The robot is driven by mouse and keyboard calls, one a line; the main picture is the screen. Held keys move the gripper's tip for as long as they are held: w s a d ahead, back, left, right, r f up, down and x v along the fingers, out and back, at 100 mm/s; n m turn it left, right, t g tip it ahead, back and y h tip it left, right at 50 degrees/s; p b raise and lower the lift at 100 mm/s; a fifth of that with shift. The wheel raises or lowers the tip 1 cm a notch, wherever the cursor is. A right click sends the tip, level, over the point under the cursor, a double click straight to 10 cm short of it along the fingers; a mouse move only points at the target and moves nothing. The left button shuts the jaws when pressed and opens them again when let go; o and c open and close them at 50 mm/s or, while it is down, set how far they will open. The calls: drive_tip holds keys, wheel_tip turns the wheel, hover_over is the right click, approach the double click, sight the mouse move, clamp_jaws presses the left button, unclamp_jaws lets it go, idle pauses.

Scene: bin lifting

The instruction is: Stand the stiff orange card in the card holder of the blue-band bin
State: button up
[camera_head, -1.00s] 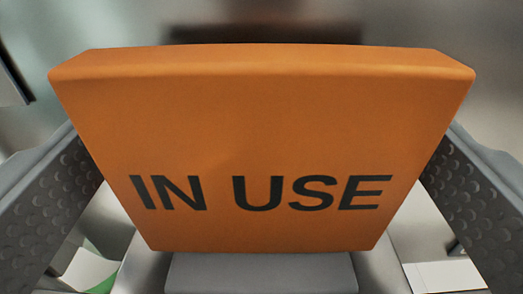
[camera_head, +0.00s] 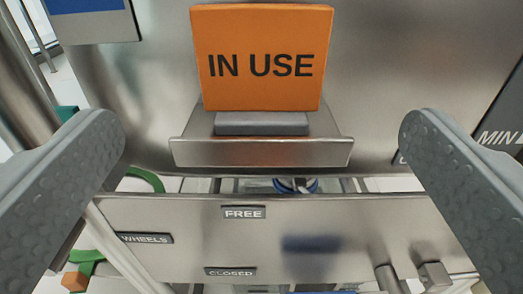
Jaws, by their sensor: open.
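The stiff orange card (camera_head: 262,85), marked IN USE, stands upright in a small metal card holder (camera_head: 262,152) on a steel wall. A grey foot (camera_head: 262,123) shows under the card, behind the holder's front lip. My gripper (camera_head: 262,140) is open and empty. Its two grey fingers are wide apart, left and right of the holder, and do not touch the card. A blue band (camera_head: 85,4) shows on a panel at the top left; I cannot tell whether it belongs to the holder's bin.
Below the holder is a steel panel (camera_head: 180,215) with labels FREE, WHEELS and CLOSED. A dark sign (camera_head: 500,138) reading MIN is at the right. A green and orange part (camera_head: 80,268) is at the lower left. Open space lies between the fingers and the wall.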

drive_tip(key=shift+s, duration=0.55)
drive_tip(key=s+r, duration=0.8)
drive_tip(key=r, duration=0.3)
drive_tip(key=s+r, duration=0.8)
drive_tip(key=r, duration=0.4)
drive_tip(key=s+r, duration=0.5)
drive_tip(key=s, duration=0.7)
drive_tip(key=s+r, duration=0.4)
drive_tip(key=s, duration=0.8)
drive_tip(key=shift+r+g, duration=0.3)
drive_tip(key=shift+r, duration=0.05)
